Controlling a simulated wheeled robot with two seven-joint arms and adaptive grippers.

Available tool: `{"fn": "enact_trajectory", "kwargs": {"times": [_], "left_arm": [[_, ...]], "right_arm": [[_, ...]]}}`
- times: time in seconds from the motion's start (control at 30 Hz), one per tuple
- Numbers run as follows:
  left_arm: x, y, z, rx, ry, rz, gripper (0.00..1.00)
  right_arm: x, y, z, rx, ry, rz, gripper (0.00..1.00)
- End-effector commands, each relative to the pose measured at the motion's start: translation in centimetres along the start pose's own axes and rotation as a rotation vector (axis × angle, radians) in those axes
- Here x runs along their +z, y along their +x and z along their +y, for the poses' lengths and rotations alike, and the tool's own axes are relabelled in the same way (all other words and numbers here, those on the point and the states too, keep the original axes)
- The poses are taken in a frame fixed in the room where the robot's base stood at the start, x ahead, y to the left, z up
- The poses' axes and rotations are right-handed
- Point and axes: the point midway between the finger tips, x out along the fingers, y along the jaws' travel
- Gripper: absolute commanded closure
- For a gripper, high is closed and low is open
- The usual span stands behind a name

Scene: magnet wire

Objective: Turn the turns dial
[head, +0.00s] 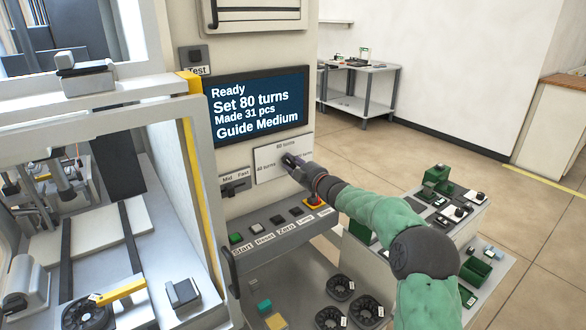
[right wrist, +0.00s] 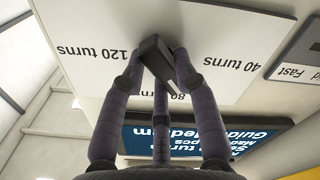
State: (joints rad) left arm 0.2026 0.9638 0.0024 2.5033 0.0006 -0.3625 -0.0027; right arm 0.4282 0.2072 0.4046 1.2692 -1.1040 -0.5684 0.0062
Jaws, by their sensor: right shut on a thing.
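The turns dial (right wrist: 158,60) is a dark bar-shaped knob on a white plate (head: 268,162) marked 40, 80 and 120 turns. The plate also shows in the right wrist view (right wrist: 215,35), where the picture is upside down. The knob's long end points towards the 80 turns label, which is partly hidden. My right gripper (head: 292,162) is at the plate, shut on the dial, with its fingers around the knob in the right wrist view (right wrist: 165,75). In the head view the gripper mostly hides the dial. My left gripper is not in view.
The screen (head: 257,106) above the plate reads Ready, Set 80 turns, Made 31 pcs, Guide Medium. A Mid/Fast slider (head: 235,187) sits left of the plate. Below are a green Start button (head: 236,238), other buttons and a red stop knob (head: 314,200).

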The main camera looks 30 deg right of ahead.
Motion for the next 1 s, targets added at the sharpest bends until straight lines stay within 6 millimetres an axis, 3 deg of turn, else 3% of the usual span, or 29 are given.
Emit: {"fn": "enact_trajectory", "kwargs": {"times": [0.6,1.0], "left_arm": [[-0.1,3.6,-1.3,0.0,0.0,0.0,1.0],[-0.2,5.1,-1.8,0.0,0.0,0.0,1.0]], "right_arm": [[0.0,0.0,-0.3,-0.001,-0.576,-0.001,1.0],[-0.2,0.0,-0.4,-0.003,-0.84,-0.001,1.0]]}}
